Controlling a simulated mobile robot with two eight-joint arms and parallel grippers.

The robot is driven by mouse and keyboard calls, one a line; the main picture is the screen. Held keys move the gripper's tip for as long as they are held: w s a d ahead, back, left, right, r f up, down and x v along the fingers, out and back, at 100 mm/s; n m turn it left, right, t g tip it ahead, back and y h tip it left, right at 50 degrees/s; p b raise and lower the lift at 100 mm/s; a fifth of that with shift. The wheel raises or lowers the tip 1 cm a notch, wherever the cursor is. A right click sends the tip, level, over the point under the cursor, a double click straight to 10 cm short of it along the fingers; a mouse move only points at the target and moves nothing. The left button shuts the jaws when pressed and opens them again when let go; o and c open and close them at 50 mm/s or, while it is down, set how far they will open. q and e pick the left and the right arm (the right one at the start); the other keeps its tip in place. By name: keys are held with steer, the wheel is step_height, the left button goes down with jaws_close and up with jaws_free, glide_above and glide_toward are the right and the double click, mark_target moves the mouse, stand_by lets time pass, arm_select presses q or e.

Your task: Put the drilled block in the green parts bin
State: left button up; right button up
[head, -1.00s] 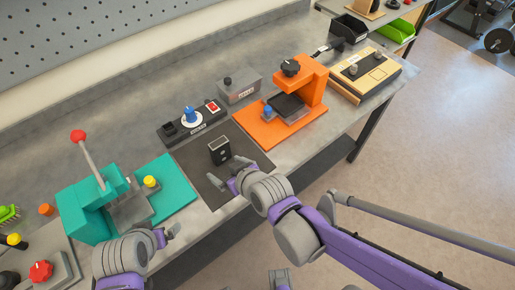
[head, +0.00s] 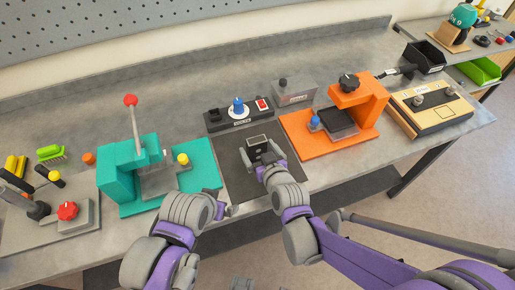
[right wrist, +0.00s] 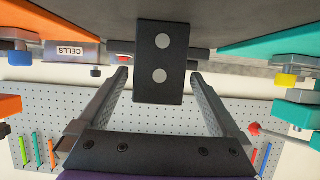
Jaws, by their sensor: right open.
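The drilled block (head: 257,141) is a dark block standing on the dark mat (head: 234,185) in the middle of the bench. In the right wrist view the block (right wrist: 159,60) shows two pale round holes. My right gripper (head: 261,153) is open, with one finger on each side of the block. The right wrist view shows the fingertips (right wrist: 160,76) flanking it with gaps on both sides. The green parts bin (head: 482,71) is at the far right, on a lower shelf beyond the bench.
A teal press (head: 125,180) stands left of the mat and an orange press (head: 352,98) right of it. A black switch box (head: 238,117) and a grey box (head: 296,92) are behind. A tan-topped box (head: 432,106) and a black bin (head: 424,57) are farther right.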

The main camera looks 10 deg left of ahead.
steer(key=shift+f+x, duration=0.2)
steer(key=shift+x, duration=2.45)
steer(key=shift+d, duration=0.1)
steer(key=shift+s, duration=0.1)
jaws_close()
